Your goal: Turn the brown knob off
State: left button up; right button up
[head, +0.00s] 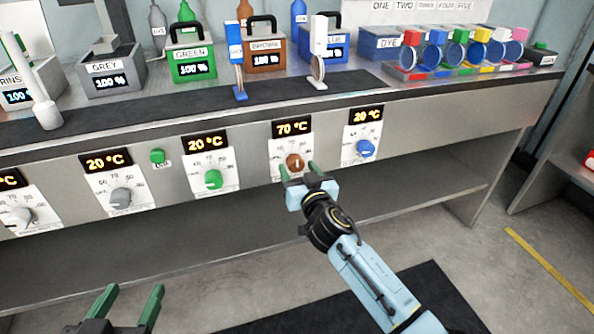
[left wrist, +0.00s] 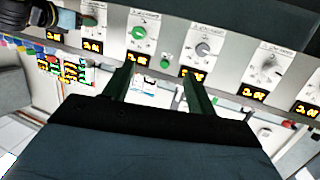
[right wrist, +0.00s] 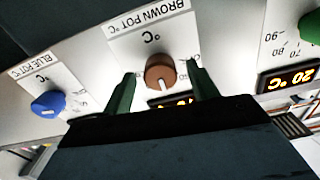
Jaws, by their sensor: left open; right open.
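The brown knob (head: 295,162) is on a white dial plate on the front of the counter, under a display reading 70 °C. It also shows in the right wrist view (right wrist: 160,72), under the label "BROWN POT °C". My right gripper (head: 297,172) is open at the brown knob. In the right wrist view its green fingers stand on either side of the knob, with gaps visible; I cannot tell how deep they reach. My left gripper (head: 125,300) is open and empty, low at the front left, well away from the brown knob.
A blue knob (head: 365,148) is to the right of the brown one and a green knob (head: 213,179) to the left, each under a 20 °C display. A grey knob (head: 120,198) and a green button (head: 157,156) are further left. Labelled pots stand on the counter above.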

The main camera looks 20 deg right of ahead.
pick_arm(q)
jog(key=shift+w+d+r+t+h, duration=0.15)
jog(key=shift+r+t, duration=0.15)
jog(key=shift+r, duration=0.25)
jog(key=shift+w+d+r+t+h, duration=0.15)
jog(key=shift+r+t, duration=0.15)
jog(key=shift+r, duration=0.25)
pick_arm(e)
jog(key=shift+w, duration=0.8)
pick_arm(q)
jog(key=shift+s, duration=0.1)
pick_arm(e)
jog(key=shift+c, duration=0.3)
jog(key=c, duration=0.9)
